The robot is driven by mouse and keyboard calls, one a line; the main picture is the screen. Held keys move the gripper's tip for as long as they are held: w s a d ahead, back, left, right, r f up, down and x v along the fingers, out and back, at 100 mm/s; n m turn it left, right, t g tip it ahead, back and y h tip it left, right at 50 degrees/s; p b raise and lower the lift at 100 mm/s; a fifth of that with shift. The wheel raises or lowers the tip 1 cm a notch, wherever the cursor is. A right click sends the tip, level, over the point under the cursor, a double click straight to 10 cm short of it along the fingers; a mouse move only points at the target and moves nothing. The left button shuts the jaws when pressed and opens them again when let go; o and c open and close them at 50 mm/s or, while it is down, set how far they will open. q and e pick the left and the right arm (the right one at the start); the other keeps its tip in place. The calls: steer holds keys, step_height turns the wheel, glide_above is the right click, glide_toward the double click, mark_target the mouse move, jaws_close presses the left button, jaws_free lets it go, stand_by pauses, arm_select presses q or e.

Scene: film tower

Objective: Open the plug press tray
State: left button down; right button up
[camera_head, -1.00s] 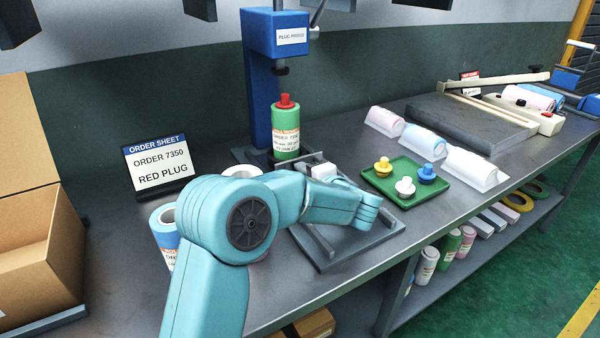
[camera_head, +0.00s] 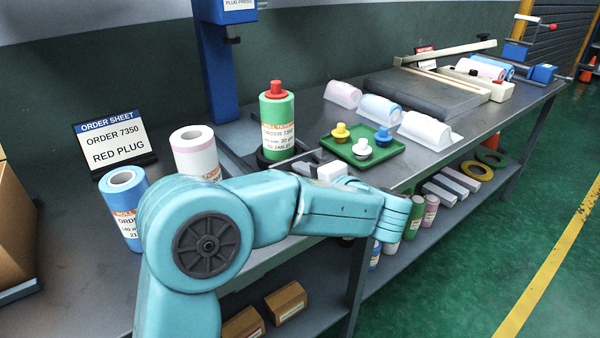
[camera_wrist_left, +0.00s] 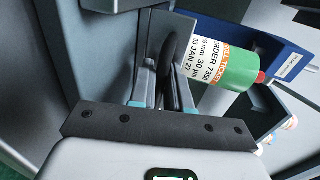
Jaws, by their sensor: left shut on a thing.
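The plug press (camera_head: 217,70) is a blue column with a head at the back of the bench. A green roll with a red plug (camera_head: 277,122) stands upright in front of the press, no longer under its head. The tray beneath it is mostly hidden by my arm. My left gripper (camera_head: 308,162) is low beside the roll, partly hidden by its own wrist. In the left wrist view my left gripper (camera_wrist_left: 168,92) is shut on a dark upright handle (camera_wrist_left: 169,52), with the labelled green roll (camera_wrist_left: 228,62) just beyond. My right gripper is out of view.
A green tray (camera_head: 392,150) holds yellow, blue and white plugs. A blue roll (camera_head: 122,208) and a pink-white roll (camera_head: 195,152) stand left, near the order sheet (camera_head: 112,142) reading "RED PLUG". A cardboard box (camera_head: 15,232) is far left.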

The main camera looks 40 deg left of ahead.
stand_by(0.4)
arm_select(q)
steer(key=c, duration=1.3)
jaws_free()
steer(key=shift+d, duration=0.1)
steer(key=p+v, duration=0.1)
steer(key=v, duration=1.5)
steer(key=shift+s+p, duration=0.1)
steer(key=shift+p, duration=0.3)
